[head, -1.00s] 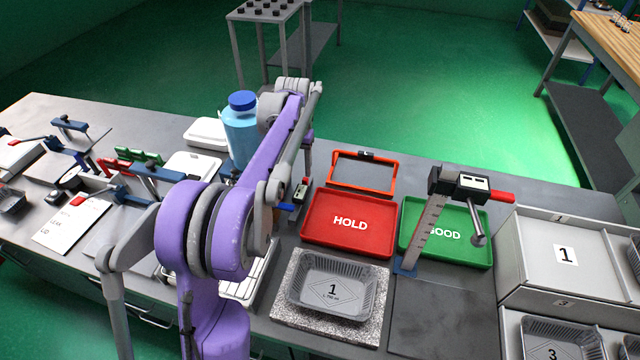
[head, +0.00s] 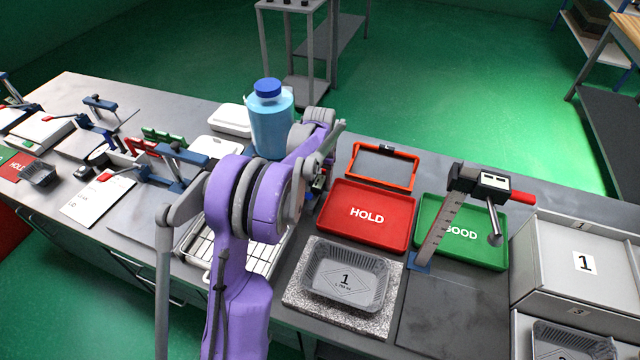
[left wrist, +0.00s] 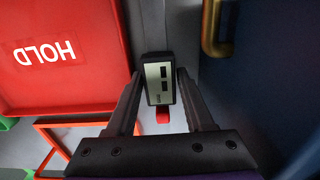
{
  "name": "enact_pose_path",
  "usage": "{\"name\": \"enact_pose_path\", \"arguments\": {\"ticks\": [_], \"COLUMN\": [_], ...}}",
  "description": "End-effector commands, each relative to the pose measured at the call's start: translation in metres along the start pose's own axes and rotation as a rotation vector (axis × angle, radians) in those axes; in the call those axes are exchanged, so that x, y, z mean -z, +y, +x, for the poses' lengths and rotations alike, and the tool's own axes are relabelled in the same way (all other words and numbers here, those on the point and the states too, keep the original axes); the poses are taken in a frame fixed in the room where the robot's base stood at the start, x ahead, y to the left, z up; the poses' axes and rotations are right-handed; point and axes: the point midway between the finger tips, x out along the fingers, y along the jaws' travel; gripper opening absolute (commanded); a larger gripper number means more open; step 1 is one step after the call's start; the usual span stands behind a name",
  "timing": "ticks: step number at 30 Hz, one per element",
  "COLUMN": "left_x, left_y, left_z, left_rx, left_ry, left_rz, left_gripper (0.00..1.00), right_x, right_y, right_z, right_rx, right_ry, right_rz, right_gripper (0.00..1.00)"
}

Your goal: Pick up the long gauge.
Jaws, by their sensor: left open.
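A gauge with a dark head, a pale two-window display and a red tip (left wrist: 160,92) shows in the left wrist view. My left gripper (left wrist: 159,76) is open, with one finger on each side of this head; I cannot tell whether they touch it. In the head view my left arm hides most of this spot, just left of the red HOLD tray (head: 335,225). Another upright gauge (head: 437,235), with a ruled beam, dark head and red end, stands at the GOOD tray. The frames do not settle which gauge is the long one. My right gripper is out of view.
A blue bottle (head: 270,125) stands behind my left arm. An orange-framed panel (head: 382,166) lies behind the HOLD tray. The green GOOD tray (head: 490,245) is to the right.

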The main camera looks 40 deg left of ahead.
Motion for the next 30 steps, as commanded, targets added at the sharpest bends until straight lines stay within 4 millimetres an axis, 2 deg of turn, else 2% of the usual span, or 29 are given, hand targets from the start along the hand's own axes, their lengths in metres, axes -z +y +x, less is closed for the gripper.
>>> {"name": "enact_pose_path", "arguments": {"ticks": [4,12,13,24,30], "left_x": [0.000,0.000,0.000,0.000,0.000], "left_y": [0.000,0.000,0.000,0.000,0.000], "left_z": [0.000,-0.001,-0.001,-0.002,-0.018], "left_rx": [0.000,0.000,0.000,0.000,0.000], "left_ry": [0.000,0.000,0.000,0.000,0.000], "left_rz": [0.000,0.000,0.000,0.000,0.000], "left_gripper": [0.51,0.02,0.00,0.00,0.00], "right_x": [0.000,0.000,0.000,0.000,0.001], "right_y": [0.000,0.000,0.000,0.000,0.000], "right_z": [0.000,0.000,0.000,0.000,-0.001], "right_rx": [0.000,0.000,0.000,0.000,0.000], "right_ry": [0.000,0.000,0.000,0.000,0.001], "right_rz": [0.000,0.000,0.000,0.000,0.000], "right_gripper": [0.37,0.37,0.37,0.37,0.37]}}
